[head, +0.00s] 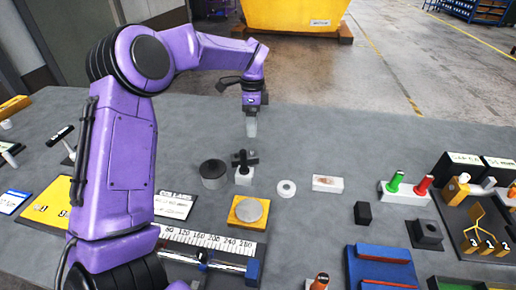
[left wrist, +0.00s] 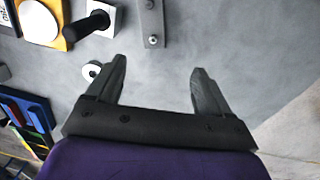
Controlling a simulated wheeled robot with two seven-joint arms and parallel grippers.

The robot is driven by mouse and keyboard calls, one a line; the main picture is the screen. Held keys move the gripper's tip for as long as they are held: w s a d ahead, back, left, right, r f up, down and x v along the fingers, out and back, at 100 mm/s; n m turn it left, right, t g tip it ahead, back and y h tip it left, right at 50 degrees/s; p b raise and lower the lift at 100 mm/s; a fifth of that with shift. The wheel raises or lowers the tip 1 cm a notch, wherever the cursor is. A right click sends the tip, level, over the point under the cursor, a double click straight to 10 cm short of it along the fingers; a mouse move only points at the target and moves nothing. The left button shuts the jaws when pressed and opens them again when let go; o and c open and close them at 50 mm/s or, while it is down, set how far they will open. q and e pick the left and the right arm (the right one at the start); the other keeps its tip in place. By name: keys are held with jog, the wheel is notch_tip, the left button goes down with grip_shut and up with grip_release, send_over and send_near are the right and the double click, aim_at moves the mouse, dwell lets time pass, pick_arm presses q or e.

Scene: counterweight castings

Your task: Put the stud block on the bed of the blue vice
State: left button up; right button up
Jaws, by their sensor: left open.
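The stud block looks to be the white block with an upright black stud (head: 243,178), standing near the middle of the bench. It also shows at the top of the left wrist view (left wrist: 102,12). The blue vice (head: 381,252), with blue bars and a dark red bed between them, is at the lower right; its front is cut off by the frame. My left gripper (head: 251,128) is open and empty, behind the stud block and apart from it. In the left wrist view its fingers (left wrist: 158,75) are spread over bare bench. My right gripper is not in view.
A dark bar (left wrist: 151,22) with bolts lies close behind the stud block. A dark round weight (head: 213,174), a white ring (head: 286,188), a yellow plate with a grey disc (head: 248,211) and a black block (head: 362,213) stand around. Bare bench lies behind them.

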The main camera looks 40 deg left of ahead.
aim_at(252, 152)
pick_arm(q)
jog(key=f+b, duration=0.1)
jog(key=s+f+b, duration=0.1)
jog(key=f, duration=0.1)
jog(key=s+f+b, duration=0.1)
jog(key=f+b, duration=0.1)
jog(key=shift+d+f, duration=0.15)
jog(key=shift+f, duration=0.1)
jog(key=f, duration=0.1)
jog(key=f+b, duration=0.1)
jog(key=f, duration=0.2)
jog(key=shift+w+d+f+b, duration=0.25)
jog(key=shift+w+f+b, duration=0.05)
jog(key=shift+w+b, duration=0.1)
jog(key=shift+s+r, duration=0.2)
jog(key=shift+s, duration=0.15)
jog(key=shift+w, duration=0.15)
grip_shut()
